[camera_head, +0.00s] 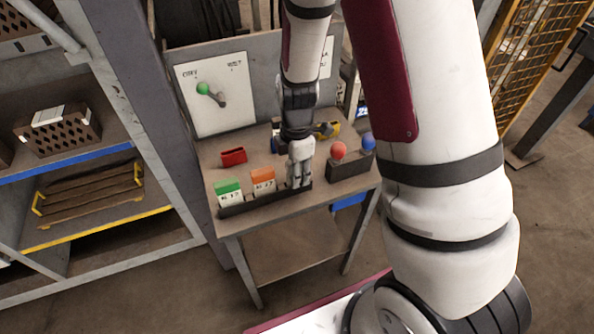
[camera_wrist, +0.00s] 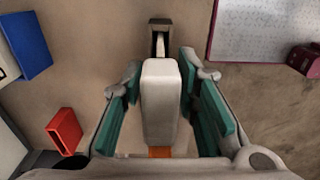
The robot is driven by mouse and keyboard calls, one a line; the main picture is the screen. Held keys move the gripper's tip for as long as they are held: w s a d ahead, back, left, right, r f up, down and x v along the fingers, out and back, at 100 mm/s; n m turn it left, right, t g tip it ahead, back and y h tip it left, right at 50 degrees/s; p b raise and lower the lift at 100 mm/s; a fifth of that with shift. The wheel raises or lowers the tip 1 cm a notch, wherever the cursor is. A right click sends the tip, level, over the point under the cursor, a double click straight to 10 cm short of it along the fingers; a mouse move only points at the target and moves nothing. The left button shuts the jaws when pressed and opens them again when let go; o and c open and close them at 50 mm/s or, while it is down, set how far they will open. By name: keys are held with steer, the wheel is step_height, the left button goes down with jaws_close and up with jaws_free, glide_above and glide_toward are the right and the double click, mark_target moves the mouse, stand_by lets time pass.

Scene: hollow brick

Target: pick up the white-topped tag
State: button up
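The white-topped tag (camera_wrist: 161,100) stands upright in the dark rack, seen from above in the wrist view. My gripper (camera_wrist: 161,82) is around it, one teal-padded finger on each side. Narrow gaps show between pads and tag, so the fingers look open. In the head view my gripper (camera_head: 299,182) is down at the right part of the rack (camera_head: 243,207) and hides most of the tag. The orange-topped tag (camera_head: 263,180) and the green-topped tag (camera_head: 228,191) stand in the same rack to the left. The orange top also shows in the wrist view (camera_wrist: 160,152).
A red bin (camera_head: 233,156) lies behind the rack, and a yellow bin (camera_head: 327,130) stands further back. A dark box with a red knob (camera_head: 338,150) and a blue knob (camera_head: 368,141) is close on the right. A panel (camera_head: 216,94) rises at the back.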

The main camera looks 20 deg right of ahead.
jaws_close()
